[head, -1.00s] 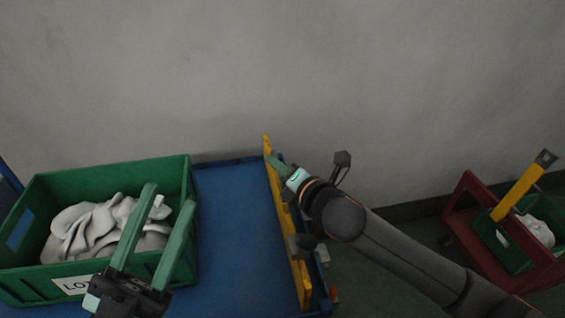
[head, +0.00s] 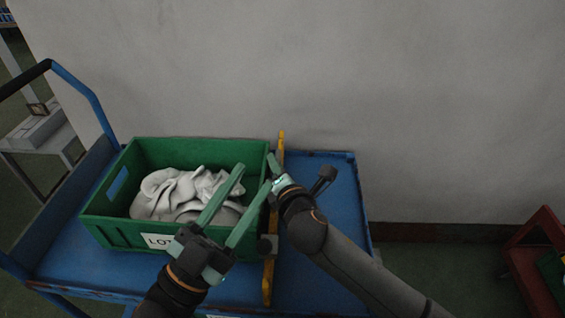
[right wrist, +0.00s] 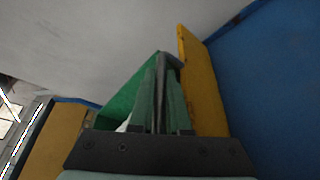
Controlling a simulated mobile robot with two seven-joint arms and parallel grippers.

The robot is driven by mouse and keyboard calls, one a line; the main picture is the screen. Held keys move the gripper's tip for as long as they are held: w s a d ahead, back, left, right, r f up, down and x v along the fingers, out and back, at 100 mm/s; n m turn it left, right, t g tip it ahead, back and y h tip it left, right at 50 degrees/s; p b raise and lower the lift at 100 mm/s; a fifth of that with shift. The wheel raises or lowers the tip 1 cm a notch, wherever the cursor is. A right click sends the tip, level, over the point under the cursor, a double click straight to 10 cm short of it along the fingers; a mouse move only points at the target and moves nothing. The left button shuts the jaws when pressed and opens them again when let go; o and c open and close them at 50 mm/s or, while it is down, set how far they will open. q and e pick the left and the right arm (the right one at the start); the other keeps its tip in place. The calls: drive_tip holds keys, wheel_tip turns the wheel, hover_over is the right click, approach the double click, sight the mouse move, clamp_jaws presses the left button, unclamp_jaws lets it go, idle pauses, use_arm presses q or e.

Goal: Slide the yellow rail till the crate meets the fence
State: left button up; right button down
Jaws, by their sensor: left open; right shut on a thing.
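The yellow rail (head: 268,265) stands upright along the crate's right side, touching or nearly so. My left gripper (head: 252,173) is open and empty over the crate's right part. A raised blue end panel (head: 75,190), perhaps the fence, stands left of the crate, with bare deck between at the front.
The cart's blue push handle (head: 85,90) rises at the left. A grey wall (head: 420,110) stands behind the cart. A red rack (head: 535,255) is on the floor at the far right.

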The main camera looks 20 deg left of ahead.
drive_tip(key=c, duration=0.9)
unclamp_jaws()
drive_tip(key=shift+d, duration=0.15)
